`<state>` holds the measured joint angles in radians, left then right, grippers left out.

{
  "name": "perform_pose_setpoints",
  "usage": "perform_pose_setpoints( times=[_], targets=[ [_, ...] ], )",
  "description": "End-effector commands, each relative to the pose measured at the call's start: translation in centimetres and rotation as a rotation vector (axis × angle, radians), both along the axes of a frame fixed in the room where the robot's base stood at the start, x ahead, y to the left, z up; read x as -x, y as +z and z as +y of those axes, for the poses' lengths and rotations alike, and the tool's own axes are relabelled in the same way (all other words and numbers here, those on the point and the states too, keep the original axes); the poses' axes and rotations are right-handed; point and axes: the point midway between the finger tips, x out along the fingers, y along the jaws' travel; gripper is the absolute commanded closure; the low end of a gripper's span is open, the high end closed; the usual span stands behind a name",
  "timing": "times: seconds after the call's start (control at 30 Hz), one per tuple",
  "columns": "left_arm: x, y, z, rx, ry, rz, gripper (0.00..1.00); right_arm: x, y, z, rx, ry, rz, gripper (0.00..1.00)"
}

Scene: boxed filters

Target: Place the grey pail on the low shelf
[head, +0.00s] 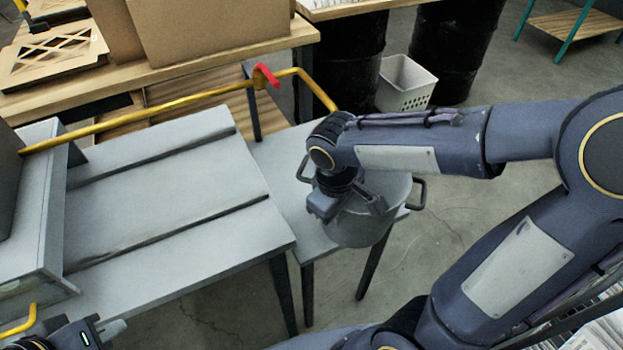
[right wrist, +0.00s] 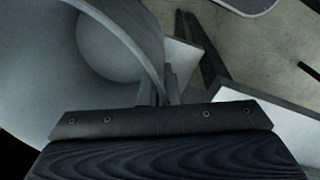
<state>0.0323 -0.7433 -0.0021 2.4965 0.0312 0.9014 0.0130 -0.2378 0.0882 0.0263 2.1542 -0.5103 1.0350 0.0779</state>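The grey pail (head: 360,228) is a round metal pot with two dark side handles, at the small grey table (head: 283,165) and overlapping its front right edge. I cannot tell whether it touches the top. My right gripper (head: 348,208) points down at the pail and partly hides it. In the right wrist view, the fingers (right wrist: 163,92) pinch the pail's rim (right wrist: 128,42). My left gripper (head: 105,332) is cut off at the lower left corner; its fingers are unclear. A low wooden shelf (head: 185,88) shows under the back bench; another low wooden shelf (head: 565,27) with teal legs stands at top right.
A grey slatted table (head: 165,185) fills the left, with a yellow rail (head: 140,118) and red clip (head: 266,76) behind. Cardboard boxes (head: 210,25) sit on the back bench. Black drums (head: 455,50) and a white basket (head: 405,83) stand behind. Open floor lies right of the pail.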

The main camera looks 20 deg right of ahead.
Motion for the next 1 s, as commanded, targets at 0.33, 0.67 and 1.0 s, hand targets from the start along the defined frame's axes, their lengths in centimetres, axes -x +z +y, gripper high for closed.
perform_pose_setpoints(
  times=[0.33, 0.67, 1.0],
  targets=[
    [0.0, 1.4, 0.0, 0.0, 0.0, 0.0, 1.0, -9.1, 0.1, 0.7, 0.0, -0.002, 0.001, 1.0],
    [0.0, 1.8, 0.0, 0.0, 0.0, 0.0, 1.0, -12.1, 0.1, 0.9, 0.001, -0.002, 0.0, 1.0],
    [0.0, 1.9, 0.0, 0.0, 0.0, 0.0, 1.0, -12.3, -3.5, 1.0, -0.001, -0.002, -0.001, 1.0]
  ],
)
